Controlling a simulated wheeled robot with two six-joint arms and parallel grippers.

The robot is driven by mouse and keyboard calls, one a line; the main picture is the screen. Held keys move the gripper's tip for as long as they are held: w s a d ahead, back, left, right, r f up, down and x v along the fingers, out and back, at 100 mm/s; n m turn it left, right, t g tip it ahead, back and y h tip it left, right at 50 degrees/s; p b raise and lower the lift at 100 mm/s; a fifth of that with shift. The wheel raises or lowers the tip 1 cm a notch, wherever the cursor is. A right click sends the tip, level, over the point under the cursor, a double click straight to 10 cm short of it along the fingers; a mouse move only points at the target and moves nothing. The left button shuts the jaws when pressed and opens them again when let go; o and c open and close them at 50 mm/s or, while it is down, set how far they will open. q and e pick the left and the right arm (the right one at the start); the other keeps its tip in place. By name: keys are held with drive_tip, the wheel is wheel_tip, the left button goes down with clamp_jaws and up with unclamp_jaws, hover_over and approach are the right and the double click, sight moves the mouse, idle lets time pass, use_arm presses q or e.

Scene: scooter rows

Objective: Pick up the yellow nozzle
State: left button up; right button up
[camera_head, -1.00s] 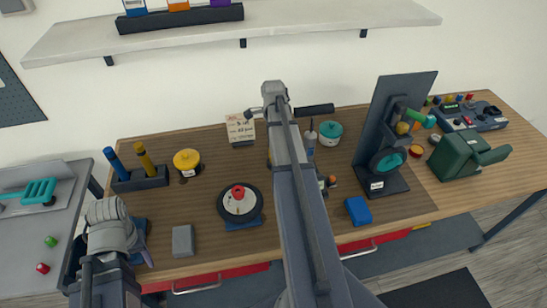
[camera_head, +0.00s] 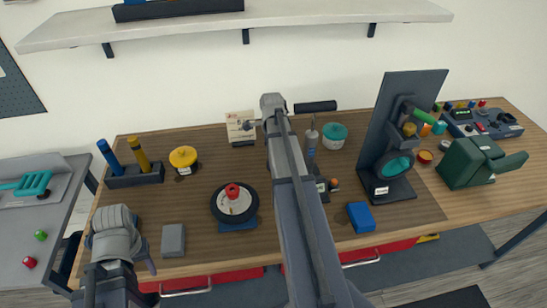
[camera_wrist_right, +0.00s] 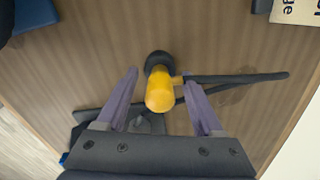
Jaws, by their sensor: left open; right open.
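The yellow nozzle (camera_wrist_right: 160,90) has a rounded yellow body and a black end, in the right wrist view. It lies between the two purple-grey fingers of my right gripper (camera_wrist_right: 160,78), which is open with a gap on either side. A dark rod runs to the right from beside the nozzle. In the head view my right arm covers the middle of the table, and I cannot make out the nozzle or the right gripper there. My left gripper (camera_head: 148,262) is at the table's front left, partly hidden by its own wrist, holding nothing that I can see.
A round dark disc with a red knob (camera_head: 233,203), a grey block (camera_head: 173,241) and a blue block (camera_head: 361,217) lie near the front. A tall black panel stand (camera_head: 400,130) and a green machine (camera_head: 470,163) stand on the right. A shelf (camera_head: 300,22) hangs above.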

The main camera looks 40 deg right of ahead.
drive_tip(key=shift+c, duration=0.3)
clamp_jaws()
drive_tip(key=shift+r, duration=0.1)
idle(0.4)
